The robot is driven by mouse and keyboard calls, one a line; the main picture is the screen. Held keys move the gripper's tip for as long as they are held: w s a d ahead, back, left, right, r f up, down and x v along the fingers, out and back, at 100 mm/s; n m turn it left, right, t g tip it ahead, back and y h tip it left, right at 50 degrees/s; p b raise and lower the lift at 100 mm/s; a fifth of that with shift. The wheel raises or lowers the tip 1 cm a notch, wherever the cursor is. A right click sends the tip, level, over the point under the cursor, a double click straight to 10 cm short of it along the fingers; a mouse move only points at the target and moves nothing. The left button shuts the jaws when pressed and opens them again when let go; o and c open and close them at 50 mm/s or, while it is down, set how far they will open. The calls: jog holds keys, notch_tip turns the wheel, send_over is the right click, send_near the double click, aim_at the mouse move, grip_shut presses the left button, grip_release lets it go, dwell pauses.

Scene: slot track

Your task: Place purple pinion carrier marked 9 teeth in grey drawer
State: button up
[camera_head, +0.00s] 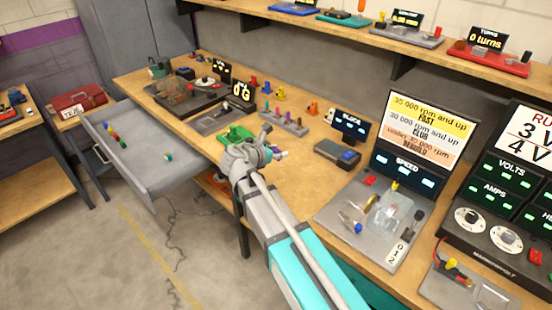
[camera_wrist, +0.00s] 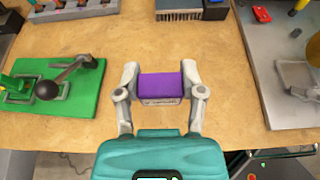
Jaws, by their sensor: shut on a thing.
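The purple pinion carrier (camera_wrist: 160,86) is between the two fingers of my gripper (camera_wrist: 161,92), which is shut on it. A pale strip shows along its near face, but no mark can be read. In the head view, a small purple bit (camera_head: 283,155) shows beside my gripper (camera_head: 272,153), above the front part of the bench. The arm hides most of it. The grey drawer (camera_head: 150,130) is pulled out at the left of the bench. Several small coloured pieces lie in it, at its left side and near its middle.
A green fixture with a lever (camera_wrist: 70,85) stands left of my gripper. A grey speed station (camera_head: 375,225) stands to the right, and a dark box (camera_head: 338,153) behind. Peg racks and small displays line the back. Much of the drawer floor is bare.

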jog(key=w+f+b, duration=0.3)
jog(key=w, duration=0.3)
jog(key=b, duration=0.5)
send_over(276, 162)
jog(key=f, duration=0.5)
jog(key=shift+s+d, duration=0.1)
jog(key=shift+s, duration=0.15)
jog(key=shift+w+f+b, duration=0.5)
jog(key=shift+f, duration=0.25)
jog(key=shift+s+f+b, duration=0.1)
jog(key=shift+f+b, duration=1.15)
jog(key=shift+f, duration=0.05)
jog(key=shift+f, duration=0.15)
jog(key=o, duration=1.1)
jog(key=shift+r, duration=0.2)
